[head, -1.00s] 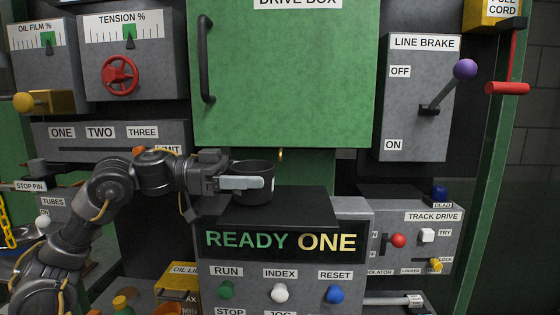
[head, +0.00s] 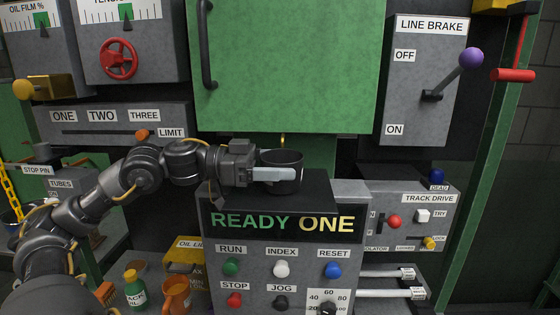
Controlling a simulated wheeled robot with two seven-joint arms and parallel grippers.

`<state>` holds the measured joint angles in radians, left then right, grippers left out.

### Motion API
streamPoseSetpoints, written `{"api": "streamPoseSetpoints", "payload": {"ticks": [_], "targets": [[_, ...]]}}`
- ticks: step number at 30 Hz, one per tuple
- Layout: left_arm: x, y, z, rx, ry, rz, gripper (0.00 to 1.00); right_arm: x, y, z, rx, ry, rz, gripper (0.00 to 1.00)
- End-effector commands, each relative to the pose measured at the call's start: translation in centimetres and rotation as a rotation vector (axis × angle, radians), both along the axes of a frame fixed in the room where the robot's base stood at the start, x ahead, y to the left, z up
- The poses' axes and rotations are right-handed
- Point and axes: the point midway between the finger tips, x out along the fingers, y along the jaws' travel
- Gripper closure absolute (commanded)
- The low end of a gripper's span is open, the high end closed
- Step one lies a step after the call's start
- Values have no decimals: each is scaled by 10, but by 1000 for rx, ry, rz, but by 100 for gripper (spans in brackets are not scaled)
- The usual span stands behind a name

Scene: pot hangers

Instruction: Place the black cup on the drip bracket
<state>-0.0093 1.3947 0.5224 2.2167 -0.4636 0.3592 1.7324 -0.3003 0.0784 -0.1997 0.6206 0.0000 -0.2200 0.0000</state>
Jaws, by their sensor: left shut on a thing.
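The black cup (head: 288,160) is upright in front of the lower edge of the green drive box, over the dark top of the READY ONE console. My left gripper (head: 272,175) comes in from the left and is shut on the cup, with a pale finger across its near side. I cannot tell whether the cup's base touches the console top. A small brass-coloured piece (head: 283,140) shows just behind and above the cup, below the drive box. I cannot tell which part is the drip bracket. My right gripper is not in view.
The green drive box (head: 285,75) closes off the space above and behind the cup. The READY ONE console (head: 210,250) stands below, with several buttons. The line brake lever (head: 450,80) sticks out at the right. An orange jug (head: 176,295) and a green bottle (head: 135,290) stand lower left.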

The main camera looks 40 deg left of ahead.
Motion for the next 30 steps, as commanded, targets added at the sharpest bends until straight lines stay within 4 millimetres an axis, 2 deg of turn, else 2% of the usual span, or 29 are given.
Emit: {"api": "streamPoseSetpoints", "payload": {"ticks": [2,3,8,17,20,25,30], "targets": [[0,0,-2,-1,-1,0,48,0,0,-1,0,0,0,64],[0,0,-2,1,-1,0,25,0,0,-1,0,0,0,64],[0,0,-2,1,-1,0,4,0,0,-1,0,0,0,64],[0,0,0,1,-1,0,4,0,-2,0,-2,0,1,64],[-2,4,-1,-2,-4,1,4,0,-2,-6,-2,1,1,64],[-16,22,-5,-5,-8,2,4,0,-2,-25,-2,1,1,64],[-38,52,-6,-4,-7,4,4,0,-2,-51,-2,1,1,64]]}}
